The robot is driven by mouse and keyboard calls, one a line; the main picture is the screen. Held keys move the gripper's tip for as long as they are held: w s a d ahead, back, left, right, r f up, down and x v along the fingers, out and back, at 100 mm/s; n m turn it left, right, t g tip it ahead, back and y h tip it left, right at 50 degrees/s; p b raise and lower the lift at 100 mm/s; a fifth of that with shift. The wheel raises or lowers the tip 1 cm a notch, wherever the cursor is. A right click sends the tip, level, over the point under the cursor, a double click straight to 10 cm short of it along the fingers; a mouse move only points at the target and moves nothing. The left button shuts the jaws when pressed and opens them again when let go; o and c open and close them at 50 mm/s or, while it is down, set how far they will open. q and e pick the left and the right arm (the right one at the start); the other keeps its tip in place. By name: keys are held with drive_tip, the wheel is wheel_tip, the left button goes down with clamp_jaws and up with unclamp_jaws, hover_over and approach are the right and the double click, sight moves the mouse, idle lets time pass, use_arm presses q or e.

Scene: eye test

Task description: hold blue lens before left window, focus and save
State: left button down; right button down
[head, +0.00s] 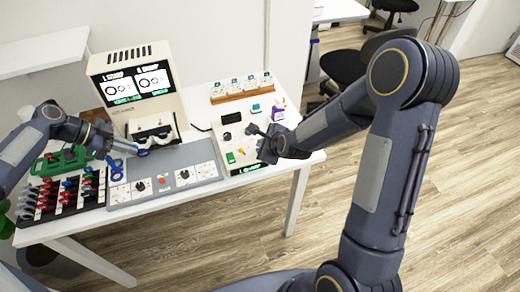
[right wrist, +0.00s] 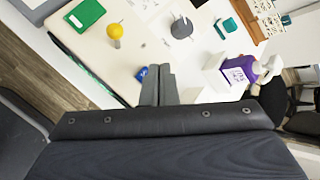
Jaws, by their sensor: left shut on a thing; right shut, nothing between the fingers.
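My left gripper (head: 108,142) is shut on the handle of the blue lens (head: 142,152). It holds the lens just in front of the cream viewer (head: 150,126), towards its left side; I cannot tell if the lens lines up with the left window. Another blue ring (head: 116,170) shows below the gripper. The screen (head: 135,84) above shows two panels with round figures and green text. My right gripper (head: 264,136) is shut and empty above the cream control box (head: 225,136). Its shut fingers also show in the right wrist view (right wrist: 160,84), by a blue button (right wrist: 141,74).
A grey console (head: 150,167) with white dial plates and a red button lies in front of the viewer. A black rack (head: 62,207) of red and blue lenses stands at left. A purple bottle (head: 280,112) and an orange rack (head: 240,96) stand behind the control box.

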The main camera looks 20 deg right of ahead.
drive_tip(key=shift+f, duration=0.15)
drive_tip(key=shift+f, duration=0.3)
drive_tip(key=shift+f, duration=0.35)
idle(0.9)
drive_tip(key=shift+r, duration=0.8)
drive_tip(key=shift+r, duration=2.5)
